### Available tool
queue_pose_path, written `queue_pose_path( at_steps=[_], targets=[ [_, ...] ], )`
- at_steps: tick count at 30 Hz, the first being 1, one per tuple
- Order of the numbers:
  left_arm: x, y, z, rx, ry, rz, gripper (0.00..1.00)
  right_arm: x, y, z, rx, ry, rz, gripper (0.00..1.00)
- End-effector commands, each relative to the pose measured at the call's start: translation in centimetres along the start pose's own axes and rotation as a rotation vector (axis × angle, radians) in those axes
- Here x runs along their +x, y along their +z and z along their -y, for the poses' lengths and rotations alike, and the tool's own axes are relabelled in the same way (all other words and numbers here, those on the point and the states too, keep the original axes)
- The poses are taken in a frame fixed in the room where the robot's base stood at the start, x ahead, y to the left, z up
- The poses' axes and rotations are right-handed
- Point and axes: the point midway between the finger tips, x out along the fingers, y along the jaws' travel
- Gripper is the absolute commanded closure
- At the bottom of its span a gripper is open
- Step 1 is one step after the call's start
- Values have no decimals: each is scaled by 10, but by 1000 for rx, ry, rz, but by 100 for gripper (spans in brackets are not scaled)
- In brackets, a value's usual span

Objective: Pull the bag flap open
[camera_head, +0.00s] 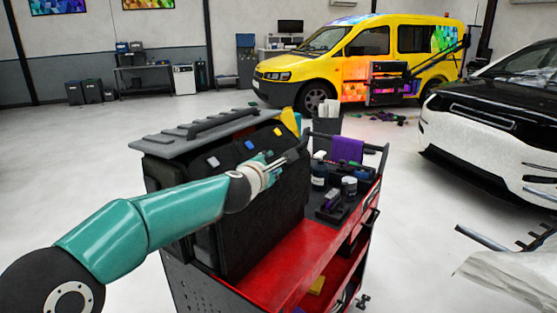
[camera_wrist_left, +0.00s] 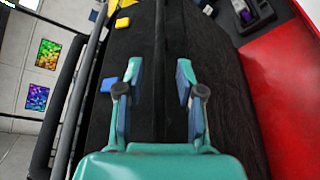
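A black bag (camera_head: 245,232) stands upright on the red tool cart. Its dark fabric also fills the middle of the left wrist view (camera_wrist_left: 215,75). White, blue and yellow tabs show near its top, including a blue tab (camera_head: 249,145) and a yellow tab (camera_wrist_left: 122,23). My left gripper (camera_head: 268,172) is at the bag's upper side. In the left wrist view its fingers (camera_wrist_left: 155,82) are apart, one on each side of a dark seam or edge in the fabric. Nothing is clearly held between them. Whether the fingertips touch the fabric cannot be told. My right gripper is not in view.
The red cart top (camera_head: 285,262) is bare beside the bag. Bottles (camera_head: 319,171), a purple cloth (camera_head: 347,149) and a black tray of tools stand at its right. A grey lid with a handle (camera_head: 205,130) lies behind the bag's top. A yellow van (camera_head: 355,60) and white car stand beyond.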

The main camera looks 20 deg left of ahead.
Motion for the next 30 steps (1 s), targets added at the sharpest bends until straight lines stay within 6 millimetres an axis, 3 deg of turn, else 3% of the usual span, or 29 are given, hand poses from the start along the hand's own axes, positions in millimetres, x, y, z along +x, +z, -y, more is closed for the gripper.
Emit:
queue_pose_path(
  at_steps=[7, 18, 20, 25, 30],
  targets=[
    [30, 0, -1, 0, 0, 0, 63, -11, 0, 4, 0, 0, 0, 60],
    [36, -1, 0, 0, 1, 0, 63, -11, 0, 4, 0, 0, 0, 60],
    [36, -1, 0, 0, 1, -1, 69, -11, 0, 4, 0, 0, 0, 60],
    [36, -1, 0, 0, 1, -1, 98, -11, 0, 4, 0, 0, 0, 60],
    [35, -1, 0, -1, 1, -1, 100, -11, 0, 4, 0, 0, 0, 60]
  ],
)
